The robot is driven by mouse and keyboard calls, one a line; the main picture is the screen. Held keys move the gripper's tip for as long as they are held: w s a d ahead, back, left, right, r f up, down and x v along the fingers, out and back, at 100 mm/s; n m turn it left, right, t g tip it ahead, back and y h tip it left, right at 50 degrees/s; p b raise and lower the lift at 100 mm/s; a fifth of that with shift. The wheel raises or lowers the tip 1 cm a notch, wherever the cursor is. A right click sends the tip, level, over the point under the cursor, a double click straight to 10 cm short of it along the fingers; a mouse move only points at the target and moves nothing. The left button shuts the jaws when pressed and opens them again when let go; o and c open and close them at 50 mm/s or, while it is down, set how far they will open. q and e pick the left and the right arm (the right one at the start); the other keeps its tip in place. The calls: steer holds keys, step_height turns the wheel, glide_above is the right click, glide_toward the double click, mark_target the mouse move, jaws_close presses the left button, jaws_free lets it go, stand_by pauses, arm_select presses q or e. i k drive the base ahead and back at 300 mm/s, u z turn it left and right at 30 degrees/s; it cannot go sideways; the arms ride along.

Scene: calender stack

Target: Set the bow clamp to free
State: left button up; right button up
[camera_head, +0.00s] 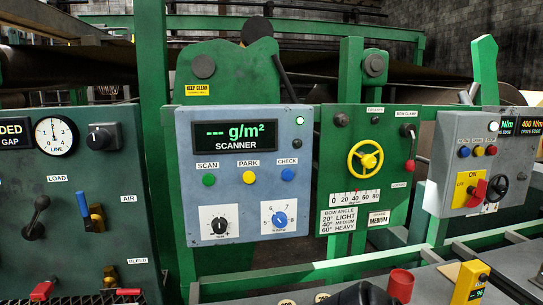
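The bow clamp (410,150) is a lever on the right side of the green panel, below a small label reading "BOW CLAMP". Its pivot is at the top and its arm hangs almost straight down. The arm ends in a red grip (410,165). Nothing touches the lever.
Left of the lever are a yellow handwheel (365,160) and a bow angle scale (355,198). The blue-grey scanner panel (245,190) stands further left. A grey box with a red-handled switch (477,190) stands to the right. A red cylinder (400,284) and an unclear dark shape (362,294) are below.

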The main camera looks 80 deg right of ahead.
mark_target(410, 165)
steer(key=k, duration=1.4)
steer(key=z, duration=0.15)
